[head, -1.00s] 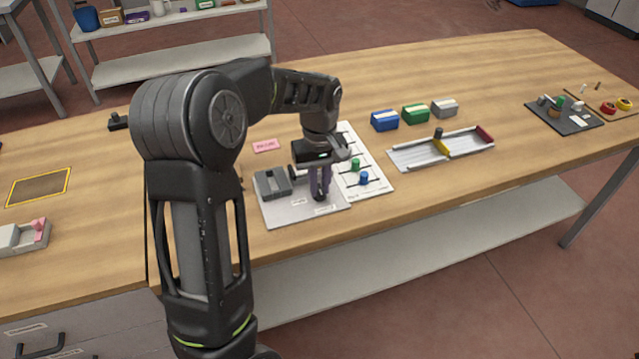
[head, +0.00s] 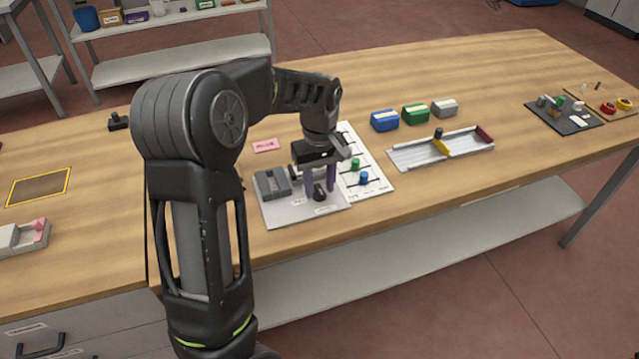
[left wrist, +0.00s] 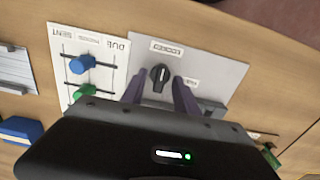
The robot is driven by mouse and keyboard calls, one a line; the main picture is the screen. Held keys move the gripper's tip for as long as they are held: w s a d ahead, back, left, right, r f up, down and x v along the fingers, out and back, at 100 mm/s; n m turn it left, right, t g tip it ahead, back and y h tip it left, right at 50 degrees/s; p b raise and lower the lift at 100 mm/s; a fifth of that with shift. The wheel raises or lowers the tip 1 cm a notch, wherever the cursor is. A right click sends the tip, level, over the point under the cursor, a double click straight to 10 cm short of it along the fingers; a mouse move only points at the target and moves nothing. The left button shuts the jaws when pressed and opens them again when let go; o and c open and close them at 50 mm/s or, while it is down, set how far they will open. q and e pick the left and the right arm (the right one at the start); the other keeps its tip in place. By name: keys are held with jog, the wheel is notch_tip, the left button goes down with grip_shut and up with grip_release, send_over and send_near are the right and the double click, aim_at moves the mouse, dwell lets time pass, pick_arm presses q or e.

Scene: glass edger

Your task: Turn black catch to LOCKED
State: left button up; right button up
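The black catch (head: 319,193) is a small knob on a grey plate (head: 277,213). In the left wrist view the catch (left wrist: 159,77) shows a pale mark along its grip. A label reading LOCKED (left wrist: 166,47) lies beyond it, and a second, partly hidden label (left wrist: 193,83) lies beside it. My left gripper (head: 320,188) is over the plate with its fingers pointing down. In the left wrist view my left gripper (left wrist: 160,91) is open, its purple fingers apart on either side of the catch, with visible gaps. My right gripper is out of view.
A grey block (head: 271,184) stands on the plate's left. A white board (head: 377,186) with green (head: 355,164) and blue (head: 364,178) sliders adjoins it at right. A silver tray (head: 408,154) and several coloured boxes are farther right. Bare tabletop lies in front.

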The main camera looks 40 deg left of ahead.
aim_at(320, 189)
pick_arm(q)
notch_tip(320, 189, up, 8)
jog(key=shift+f, duration=0.1)
dwell(0.5)
dwell(0.4)
